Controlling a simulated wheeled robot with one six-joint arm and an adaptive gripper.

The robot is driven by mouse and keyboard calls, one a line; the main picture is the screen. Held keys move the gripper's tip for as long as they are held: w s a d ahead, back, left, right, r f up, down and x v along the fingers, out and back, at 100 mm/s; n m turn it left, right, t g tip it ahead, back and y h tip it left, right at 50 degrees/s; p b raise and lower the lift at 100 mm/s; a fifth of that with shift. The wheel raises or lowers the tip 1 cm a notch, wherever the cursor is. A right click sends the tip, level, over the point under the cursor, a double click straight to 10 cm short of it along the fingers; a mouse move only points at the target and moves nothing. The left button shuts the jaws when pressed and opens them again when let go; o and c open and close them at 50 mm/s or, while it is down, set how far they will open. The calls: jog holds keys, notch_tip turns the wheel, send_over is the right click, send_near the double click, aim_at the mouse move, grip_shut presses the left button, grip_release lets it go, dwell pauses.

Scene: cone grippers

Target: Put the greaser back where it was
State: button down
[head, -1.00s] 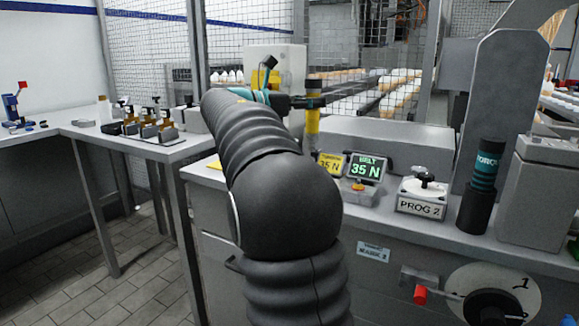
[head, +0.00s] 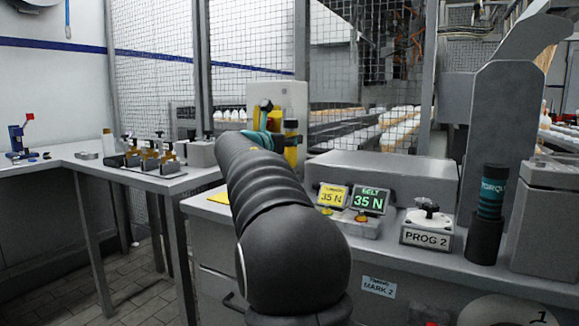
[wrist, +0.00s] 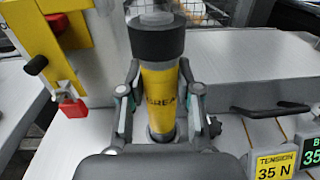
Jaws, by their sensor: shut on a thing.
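The greaser is a yellow cylinder with a black collar at its top. In the wrist view the greaser (wrist: 160,82) stands upright between the two fingers of my gripper (wrist: 160,103), which is shut on it. Its lower end is by a pale ring on the grey surface; I cannot tell whether it sits in the ring or just above it. In the head view the greaser (head: 291,154) shows beyond my arm, in front of the grey box. My gripper (head: 275,143) is mostly hidden there by my arm.
A yellow-fronted box with a red part (wrist: 72,105) stands close left of the greaser. Tension (head: 331,196) and belt (head: 369,200) displays, a PROG 2 block (head: 427,236) and a torque tool (head: 490,200) in a black holder are to the right.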

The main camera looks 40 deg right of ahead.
aim_at(288, 155)
jog(key=shift+f+b, duration=0.55)
jog(key=shift+f, duration=1.8)
jog(key=c, duration=0.8)
grip_release()
jog(key=shift+r, duration=0.25)
jog(key=v, duration=1.2)
